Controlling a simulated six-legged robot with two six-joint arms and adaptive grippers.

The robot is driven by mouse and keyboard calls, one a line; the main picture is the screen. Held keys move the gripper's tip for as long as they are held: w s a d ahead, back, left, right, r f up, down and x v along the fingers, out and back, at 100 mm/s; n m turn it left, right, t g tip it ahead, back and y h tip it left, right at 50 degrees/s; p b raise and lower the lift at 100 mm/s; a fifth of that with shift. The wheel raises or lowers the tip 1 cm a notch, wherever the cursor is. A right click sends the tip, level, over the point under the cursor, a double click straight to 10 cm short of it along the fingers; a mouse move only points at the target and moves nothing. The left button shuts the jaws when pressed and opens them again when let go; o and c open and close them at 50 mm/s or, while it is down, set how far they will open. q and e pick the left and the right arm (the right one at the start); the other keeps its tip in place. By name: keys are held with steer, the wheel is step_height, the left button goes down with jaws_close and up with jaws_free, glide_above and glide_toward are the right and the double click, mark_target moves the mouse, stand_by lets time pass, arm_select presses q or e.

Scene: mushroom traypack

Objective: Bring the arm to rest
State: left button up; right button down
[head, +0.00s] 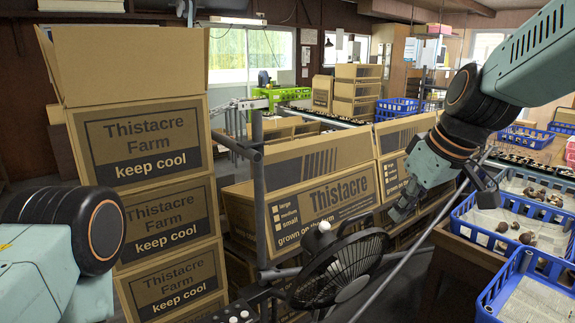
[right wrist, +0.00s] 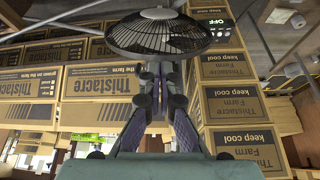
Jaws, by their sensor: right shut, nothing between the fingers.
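My right arm reaches in from the upper right in the head view, and its gripper (head: 402,208) points down and to the left. It hangs in front of the Thistacre boxes, above and right of a black fan. In the right wrist view the two fingers of the gripper (right wrist: 160,72) run up the middle and come together at the tips. The gripper is shut and empty. Only a link of my left arm shows at the lower left of the head view; its gripper is out of sight.
A black fan (head: 340,268) stands low in front. Stacked Thistacre Farm boxes (head: 150,157) rise at the left, and wide Thistacre boxes (head: 312,198) lie behind the fan. Blue crates (head: 495,208) with mushrooms stand at the right. A conveyor (head: 322,116) runs behind.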

steer(key=w+d+f+m+t+h+b, duration=0.1)
steer(key=d+f+m+t, duration=0.15)
steer(key=f, duration=0.35)
steer(key=w+d+f+m+t+h+b, duration=0.1)
steer(key=w+f+m+b, duration=0.15)
steer(key=f, duration=0.25)
steer(key=s+d+f+m+g+b, duration=0.15)
steer(key=s+f, duration=0.35)
steer(key=f, duration=0.5)
steer(key=s+f+b, duration=0.3)
steer(key=s+f, duration=0.2)
steer(key=f, duration=0.6)
arm_select(q)
step_height(320, 180, down, 19)
steer(key=b, duration=1.1)
steer(key=shift+s+d, duration=0.2)
steer(key=shift+s, duration=0.05)
arm_select(e)
steer(key=s+a+f+g, duration=0.1)
steer(key=s+f+g, duration=0.5)
steer(key=s+f, duration=2.2)
steer(key=shift+s+a, duration=0.15)
steer(key=shift+s, duration=0.8)
steer(key=shift+r, duration=0.1)
